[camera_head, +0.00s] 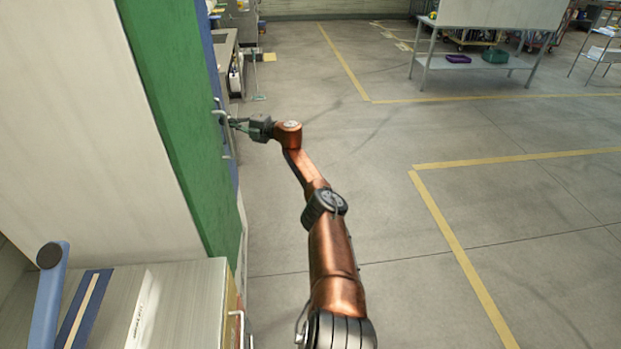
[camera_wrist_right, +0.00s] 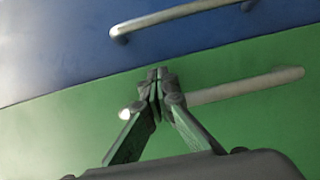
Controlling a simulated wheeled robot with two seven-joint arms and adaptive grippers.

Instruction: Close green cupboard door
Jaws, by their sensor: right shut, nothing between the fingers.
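The green cupboard door (camera_head: 180,110) stands at the left in the head view, seen at a steep angle. It also fills the lower part of the right wrist view (camera_wrist_right: 40,140), with a silver bar handle (camera_wrist_right: 250,86) on it. My right gripper (camera_head: 231,121) is at the door's front, beside the handles. In the wrist view its fingertips (camera_wrist_right: 158,80) are together and overlap the left part of the green door's handle. They hold nothing; whether they touch the handle or door is unclear. Whether the door is fully flush is also unclear. My left gripper is out of view.
A blue door (camera_wrist_right: 60,40) with its own silver handle (camera_wrist_right: 180,18) adjoins the green one. A low cabinet (camera_head: 190,300) stands in front at the lower left. The floor (camera_head: 400,220) to the right of my arm is clear, with yellow lines.

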